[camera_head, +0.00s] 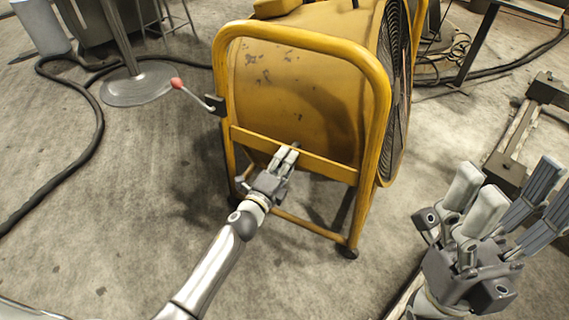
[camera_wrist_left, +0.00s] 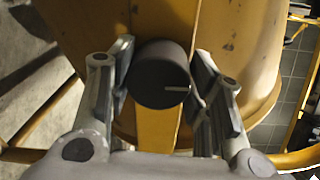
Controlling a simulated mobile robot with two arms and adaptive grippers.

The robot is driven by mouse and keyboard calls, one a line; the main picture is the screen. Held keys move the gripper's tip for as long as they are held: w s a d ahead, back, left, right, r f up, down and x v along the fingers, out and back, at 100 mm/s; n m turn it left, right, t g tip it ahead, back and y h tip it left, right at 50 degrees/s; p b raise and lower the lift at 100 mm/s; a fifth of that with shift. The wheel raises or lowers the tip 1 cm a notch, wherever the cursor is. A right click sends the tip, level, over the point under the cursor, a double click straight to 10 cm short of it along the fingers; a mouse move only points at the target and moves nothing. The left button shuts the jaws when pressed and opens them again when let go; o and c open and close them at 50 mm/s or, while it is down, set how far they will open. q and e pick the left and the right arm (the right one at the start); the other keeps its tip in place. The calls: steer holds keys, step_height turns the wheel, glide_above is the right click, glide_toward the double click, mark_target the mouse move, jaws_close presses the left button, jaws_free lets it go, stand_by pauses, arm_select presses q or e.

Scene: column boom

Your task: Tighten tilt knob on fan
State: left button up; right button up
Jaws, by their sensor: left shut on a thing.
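The yellow drum fan (camera_head: 300,85) stands on the floor in a tubular yellow frame. In the left wrist view a round black knob (camera_wrist_left: 160,72) with a pale line mark pointing right sits in front of a yellow bar. My left gripper (camera_head: 287,155) reaches the frame's lower crossbar. Its fingers (camera_wrist_left: 162,85) are shut on the knob, one on each side. The knob is hidden by the gripper in the head view. My right gripper (camera_head: 506,200) is open and empty at the lower right, away from the fan.
A lever with a red tip (camera_head: 177,83) sticks out left of the frame. A round metal stand base (camera_head: 137,84) and a black hose (camera_head: 98,125) lie to the left. A dark metal frame (camera_head: 515,145) lies at right. Floor around the fan's front is clear.

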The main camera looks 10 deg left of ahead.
arm_select(q)
steer(key=shift+m, duration=0.3)
steer(key=o, duration=1)
steer(key=shift+s, duration=0.1)
steer(key=v, duration=1.2)
steer(key=shift+f, duration=0.1)
